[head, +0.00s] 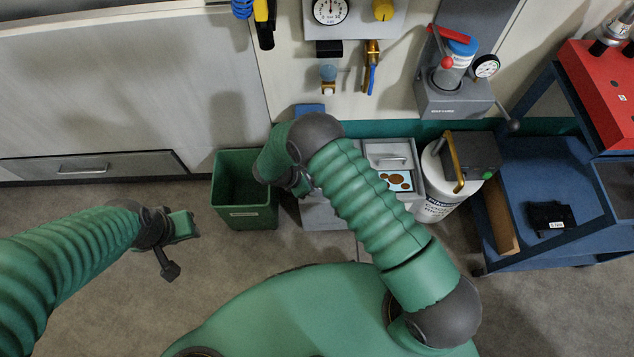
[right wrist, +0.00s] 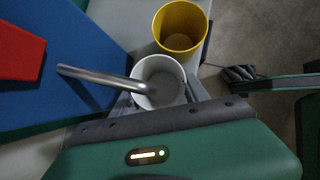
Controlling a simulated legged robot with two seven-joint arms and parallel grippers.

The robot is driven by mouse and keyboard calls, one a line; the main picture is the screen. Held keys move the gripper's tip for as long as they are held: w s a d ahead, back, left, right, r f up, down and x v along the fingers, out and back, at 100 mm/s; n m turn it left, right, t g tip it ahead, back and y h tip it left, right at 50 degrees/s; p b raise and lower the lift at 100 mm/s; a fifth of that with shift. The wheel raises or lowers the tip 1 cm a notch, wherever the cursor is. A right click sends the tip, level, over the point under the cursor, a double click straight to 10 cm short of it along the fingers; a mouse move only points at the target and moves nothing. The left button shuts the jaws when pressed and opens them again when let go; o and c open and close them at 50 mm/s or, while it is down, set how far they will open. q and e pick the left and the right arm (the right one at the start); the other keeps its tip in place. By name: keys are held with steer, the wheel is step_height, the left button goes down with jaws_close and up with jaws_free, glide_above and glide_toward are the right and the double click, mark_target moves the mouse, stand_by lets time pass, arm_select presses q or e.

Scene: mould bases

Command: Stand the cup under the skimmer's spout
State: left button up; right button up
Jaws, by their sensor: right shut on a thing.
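A white cup (right wrist: 160,72) sits between the grey fingers of my right gripper (right wrist: 165,98), which is shut on it. A bare metal spout (right wrist: 95,77) slopes in from the left, and its end overlaps the cup's mouth in the right wrist view. I cannot tell its height above the cup. The spout comes from the side of a blue body (right wrist: 95,30); in the head view a bit of blue (head: 309,108) shows behind my right arm. My right gripper (head: 298,187) is mostly hidden there, and the cup is hidden. My left gripper (head: 180,232) hangs over the floor, away from the cup; its fingers are unclear.
A yellow cup (right wrist: 181,25) stands close beyond the white cup. A green bin (head: 244,205) stands left of my right gripper. A white drum (head: 438,190) and a blue cart (head: 535,185) stand to the right. The floor at left is clear.

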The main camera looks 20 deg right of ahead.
steer(key=o, duration=1.5)
steer(key=shift+a, duration=0.7)
steer(key=shift+c, duration=0.2)
steer(key=shift+d, duration=0.45)
steer(key=shift+r, duration=0.25)
steer(key=w+p+v, duration=0.1)
steer(key=p+v, duration=0.3)
steer(key=v, duration=0.7)
arm_select(q)
steer(key=r, duration=0.1)
steer(key=a+r, duration=0.1)
steer(key=r, duration=0.1)
steer(key=shift+a+r, duration=0.15)
steer(key=shift+r, duration=0.05)
arm_select(e)
steer(key=s+d+r+m+y, duration=0.2)
steer(key=s+d+r+m, duration=0.1)
steer(key=s+r+m, duration=0.2)
steer(key=s+d+r+m+t+y, duration=0.1)
steer(key=s+d+r+m, duration=0.3)
steer(key=r+m, duration=0.4)
steer(key=s+d+r+m+y, duration=0.3)
steer(key=s+r+m, duration=0.3)
steer(key=r, duration=0.1)
steer(key=shift+d+r+m+t, duration=0.2)
steer(key=shift+d+m+t, duration=0.1)
steer(key=shift+d+m, duration=0.1)
steer(key=shift+a, duration=0.1)
